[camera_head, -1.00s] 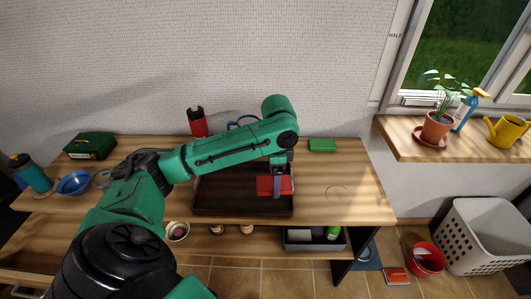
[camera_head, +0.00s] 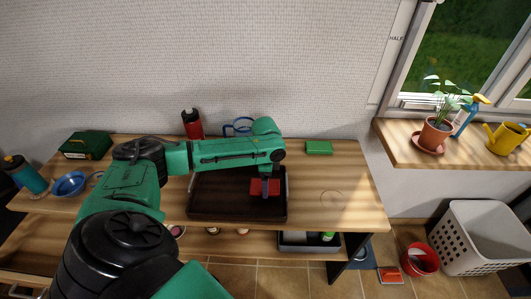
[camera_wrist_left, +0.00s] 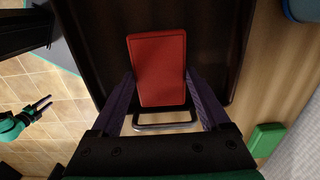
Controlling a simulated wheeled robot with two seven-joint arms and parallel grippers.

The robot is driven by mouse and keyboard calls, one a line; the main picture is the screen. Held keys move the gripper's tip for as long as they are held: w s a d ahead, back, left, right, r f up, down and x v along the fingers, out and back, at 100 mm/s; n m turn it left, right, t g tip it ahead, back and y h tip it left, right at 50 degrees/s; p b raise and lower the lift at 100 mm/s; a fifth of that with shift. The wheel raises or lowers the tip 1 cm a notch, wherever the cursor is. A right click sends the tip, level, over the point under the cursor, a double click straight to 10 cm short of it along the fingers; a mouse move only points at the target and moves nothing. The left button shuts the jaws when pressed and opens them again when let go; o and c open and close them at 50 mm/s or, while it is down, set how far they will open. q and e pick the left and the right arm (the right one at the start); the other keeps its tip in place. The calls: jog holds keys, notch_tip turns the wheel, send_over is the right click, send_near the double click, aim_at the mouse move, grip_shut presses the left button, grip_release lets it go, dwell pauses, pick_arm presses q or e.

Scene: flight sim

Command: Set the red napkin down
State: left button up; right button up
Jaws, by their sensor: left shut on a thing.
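The red napkin (camera_head: 264,187) is a flat red rectangle. My left gripper (camera_wrist_left: 165,88) is shut on it, one purple finger along each side edge, as the left wrist view shows the napkin (camera_wrist_left: 158,68). The napkin is over the right part of the dark tray (camera_head: 215,207), inside its rim; I cannot tell whether it touches the tray floor. The tray (camera_wrist_left: 105,55) has a grey handle (camera_wrist_left: 165,126) on the side nearest my wrist. My right gripper (camera_wrist_left: 40,106) shows small at the left of the wrist view, its fingers apart and empty, over the floor.
The tray stands on a wooden bench (camera_head: 335,205). A green block (camera_head: 319,147), red bottle (camera_head: 192,124), blue mug (camera_head: 238,127), blue bowl (camera_head: 70,184) and dark green box (camera_head: 86,145) stand around it. The bench's right end is mostly clear.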

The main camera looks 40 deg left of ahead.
pick_arm(q)
jog(key=shift+f, duration=1.15)
jog(key=shift+f, duration=0.1)
jog(key=o, duration=1.2)
jog(key=shift+c, duration=0.2)
notch_tip(320, 180, up, 12)
jog(key=b, duration=0.1)
